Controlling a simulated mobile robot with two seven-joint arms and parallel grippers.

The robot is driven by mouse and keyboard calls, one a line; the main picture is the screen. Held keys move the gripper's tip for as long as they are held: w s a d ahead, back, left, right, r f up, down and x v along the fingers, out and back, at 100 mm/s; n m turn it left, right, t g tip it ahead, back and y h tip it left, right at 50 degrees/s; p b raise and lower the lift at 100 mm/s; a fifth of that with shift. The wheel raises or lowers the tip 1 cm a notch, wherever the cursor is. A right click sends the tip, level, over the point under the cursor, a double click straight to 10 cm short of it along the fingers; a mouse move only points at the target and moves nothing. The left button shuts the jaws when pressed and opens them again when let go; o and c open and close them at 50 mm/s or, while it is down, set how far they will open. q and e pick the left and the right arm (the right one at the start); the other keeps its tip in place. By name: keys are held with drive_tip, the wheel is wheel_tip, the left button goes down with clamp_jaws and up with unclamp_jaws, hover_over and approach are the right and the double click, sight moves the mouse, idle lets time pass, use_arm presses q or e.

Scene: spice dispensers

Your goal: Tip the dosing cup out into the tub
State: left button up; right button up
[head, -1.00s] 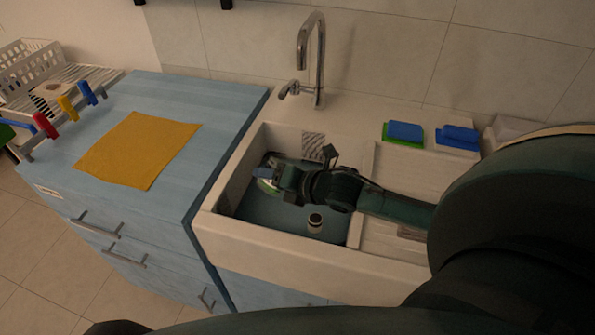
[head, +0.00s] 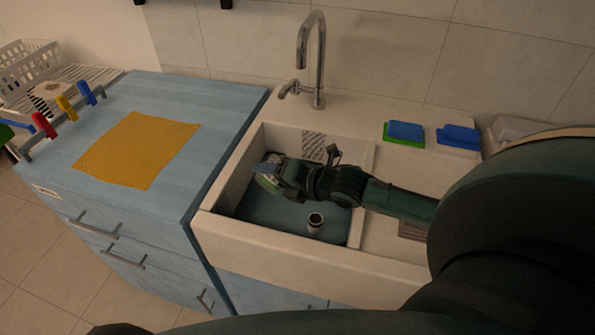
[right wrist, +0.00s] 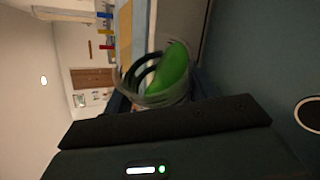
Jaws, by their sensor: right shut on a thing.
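My right gripper (head: 274,173) is over the left part of the sink basin, shut on a see-through cup with green in it, which I take for the dosing cup (head: 266,184). In the right wrist view the cup (right wrist: 140,84) sits between dark fingers and looks tilted. The green (right wrist: 173,68) shows as a slanting oval inside it. The basin, seemingly the tub (head: 225,180), has white walls and a flat teal surface (head: 275,215) low inside. I cannot tell if that is water or a floor. My left gripper is not in view.
A tap (head: 318,60) rises behind. Sponges (head: 404,131) lie on the back ledge. A yellow cloth (head: 138,148) lies on the blue counter (head: 215,100), with a dish rack (head: 40,75) at far left.

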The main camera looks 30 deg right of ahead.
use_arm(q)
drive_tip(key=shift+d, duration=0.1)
use_arm(e)
drive_tip(key=shift+r, duration=0.2)
use_arm(q)
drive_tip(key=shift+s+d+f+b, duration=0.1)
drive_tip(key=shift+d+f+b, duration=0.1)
drive_tip(key=shift+b, duration=0.3)
use_arm(e)
drive_tip(key=shift+r+m+y, duration=0.1)
drive_tip(key=shift+m+y, duration=0.3)
use_arm(q)
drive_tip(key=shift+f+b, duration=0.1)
drive_tip(key=shift+b, duration=0.2)
use_arm(e)
drive_tip(key=shift+d+r, duration=0.1)
drive_tip(key=shift+r, duration=0.05)
use_arm(q)
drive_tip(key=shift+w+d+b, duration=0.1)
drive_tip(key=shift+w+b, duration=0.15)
drive_tip(key=shift+b, duration=0.05)
use_arm(e)
drive_tip(key=shift+r+m+y, duration=0.1)
drive_tip(key=shift+m+y, duration=0.2)
drive_tip(key=shift+m, duration=0.1)
